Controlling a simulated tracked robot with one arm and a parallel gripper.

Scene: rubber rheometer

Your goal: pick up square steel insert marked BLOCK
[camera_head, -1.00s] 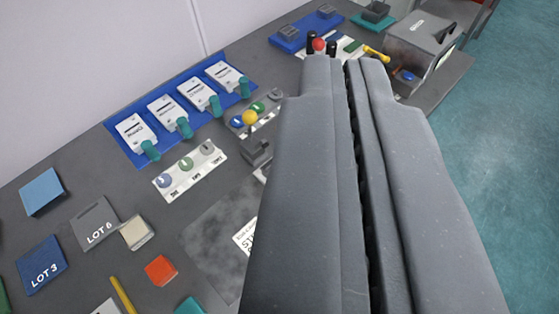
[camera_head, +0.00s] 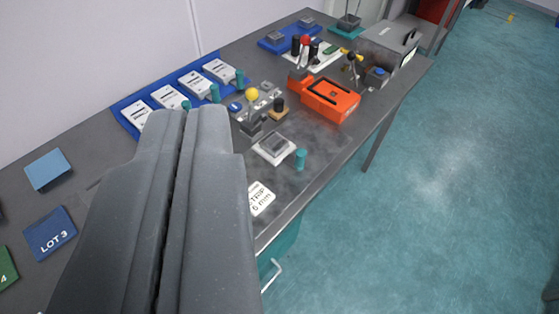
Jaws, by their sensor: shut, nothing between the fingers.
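My gripper (camera_head: 188,112) is shut and empty. It rises from the lower left of the view, over the bench in front of the row of white cards. I cannot read the word BLOCK on anything. Small grey square pieces lie on the blue tray (camera_head: 262,44) at the back: one on its left (camera_head: 276,37) and one on its right (camera_head: 306,22). Another dark grey square (camera_head: 279,145) sits on a small white plate near the middle of the bench. I cannot tell which is the insert. All are well apart from my gripper.
An orange device (camera_head: 331,102) stands right of centre, with a grey machine (camera_head: 390,42) behind it. White cards (camera_head: 180,95) lie on a blue board at left. A LOT 3 square (camera_head: 50,235) lies at lower left. The bench's right edge drops to the teal floor (camera_head: 450,180).

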